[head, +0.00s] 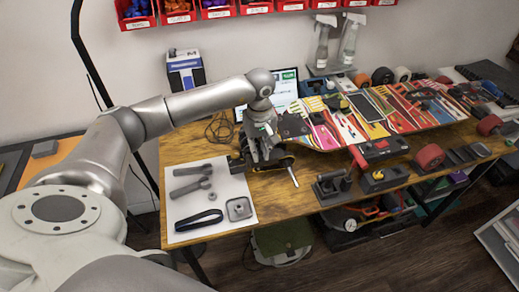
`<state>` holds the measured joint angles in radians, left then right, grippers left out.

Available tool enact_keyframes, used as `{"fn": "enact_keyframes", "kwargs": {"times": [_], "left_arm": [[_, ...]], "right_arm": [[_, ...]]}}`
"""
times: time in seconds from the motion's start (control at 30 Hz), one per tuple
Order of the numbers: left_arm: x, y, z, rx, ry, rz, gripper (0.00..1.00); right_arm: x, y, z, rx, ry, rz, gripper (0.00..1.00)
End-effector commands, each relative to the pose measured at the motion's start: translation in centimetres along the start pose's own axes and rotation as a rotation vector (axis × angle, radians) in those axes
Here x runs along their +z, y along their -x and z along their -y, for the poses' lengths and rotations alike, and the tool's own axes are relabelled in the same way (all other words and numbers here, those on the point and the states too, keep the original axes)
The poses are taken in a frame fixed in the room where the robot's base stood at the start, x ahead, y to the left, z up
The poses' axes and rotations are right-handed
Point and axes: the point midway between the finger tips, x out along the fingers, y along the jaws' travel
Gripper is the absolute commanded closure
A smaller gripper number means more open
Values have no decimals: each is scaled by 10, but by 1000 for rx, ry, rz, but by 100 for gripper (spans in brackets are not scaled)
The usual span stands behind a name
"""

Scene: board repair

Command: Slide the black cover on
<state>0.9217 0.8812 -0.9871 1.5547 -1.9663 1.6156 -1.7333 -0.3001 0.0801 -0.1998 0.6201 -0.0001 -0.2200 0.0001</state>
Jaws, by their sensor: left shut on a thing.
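A long board (325,132) with colourful graphics lies across the wooden table, with electronics parts set along it. A black piece (292,126) sits at the board's left end, and a dark rectangular panel (362,107) lies on its middle. I cannot tell which of these, if either, is the black cover. My left gripper (264,156) points down just left of the board's left end. It is shut on a small dark part, mostly hidden by the fingers. Dark and yellow parts show right around the fingers. My right gripper is not in view.
A white mat (185,212) at the table's left holds grey tools, a black strap (199,220) and a small square tray (239,209). A silver rod (292,176) is close right of the gripper. Red wheels and black holders line the front edge. A laptop stands behind.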

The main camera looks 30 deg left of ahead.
Motion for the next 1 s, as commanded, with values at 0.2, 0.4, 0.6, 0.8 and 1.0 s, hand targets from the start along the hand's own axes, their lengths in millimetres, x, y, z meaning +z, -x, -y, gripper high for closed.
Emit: {"fn": "enact_keyframes", "kwargs": {"times": [0.2,0.4,0.6,0.8,1.0], "left_arm": [[0,0,0,0,0,0,100],[0,-1,0,0,0,0,100],[0,-2,0,0,0,0,100],[0,-2,0,1,0,-1,100],[0,-2,0,1,0,-1,68]], "right_arm": [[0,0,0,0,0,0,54],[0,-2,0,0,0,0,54],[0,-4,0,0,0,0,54],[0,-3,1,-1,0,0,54],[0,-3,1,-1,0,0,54]]}}
